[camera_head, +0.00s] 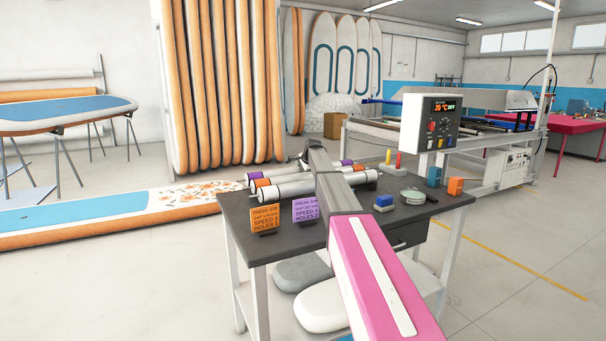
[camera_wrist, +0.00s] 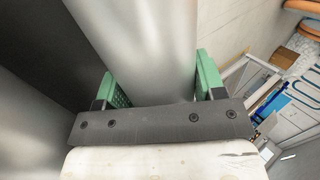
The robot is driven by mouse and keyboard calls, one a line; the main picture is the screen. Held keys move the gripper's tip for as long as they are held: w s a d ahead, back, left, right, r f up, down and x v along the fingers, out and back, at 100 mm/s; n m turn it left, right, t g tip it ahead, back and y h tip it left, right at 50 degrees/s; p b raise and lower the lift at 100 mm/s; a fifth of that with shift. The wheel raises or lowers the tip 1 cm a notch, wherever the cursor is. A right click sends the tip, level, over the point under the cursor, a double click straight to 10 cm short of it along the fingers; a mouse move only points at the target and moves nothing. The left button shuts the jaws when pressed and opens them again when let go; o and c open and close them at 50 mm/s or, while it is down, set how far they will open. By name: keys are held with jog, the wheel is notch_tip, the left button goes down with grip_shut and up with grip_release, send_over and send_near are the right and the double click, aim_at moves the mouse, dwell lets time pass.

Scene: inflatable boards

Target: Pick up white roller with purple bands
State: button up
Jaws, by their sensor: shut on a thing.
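Several white rollers lie side by side at the back left of the dark table (camera_head: 410,212) in the head view. A roller with purple bands (camera_head: 346,162) is at the back, and one with orange bands (camera_head: 358,168) is in front of it. My arm covers their middles. In the wrist view my gripper (camera_wrist: 157,72) has its green fingers on either side of a pale roller (camera_wrist: 152,40) and is shut on it. No bands show there, so I cannot tell its band colour. The head view does not show the fingers clearly.
An orange card (camera_head: 265,219) and a purple card (camera_head: 306,210) stand at the table's front left edge. A control box (camera_head: 431,122) stands behind.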

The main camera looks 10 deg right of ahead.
jog(key=shift+r, duration=0.1)
jog(key=shift+r, duration=0.65)
notch_tip(320, 180, up, 3)
jog(key=shift+f, duration=0.2)
jog(key=s+a+r, duration=0.1)
jog(key=a+r, duration=0.1)
jog(key=a, duration=0.1)
jog(key=s+a+r, duration=0.1)
jog(key=a+r, duration=0.1)
jog(key=a, duration=0.2)
jog(key=s+a+r, duration=0.1)
jog(key=a+r, duration=0.2)
jog(key=a, duration=0.1)
jog(key=shift+a, duration=0.1)
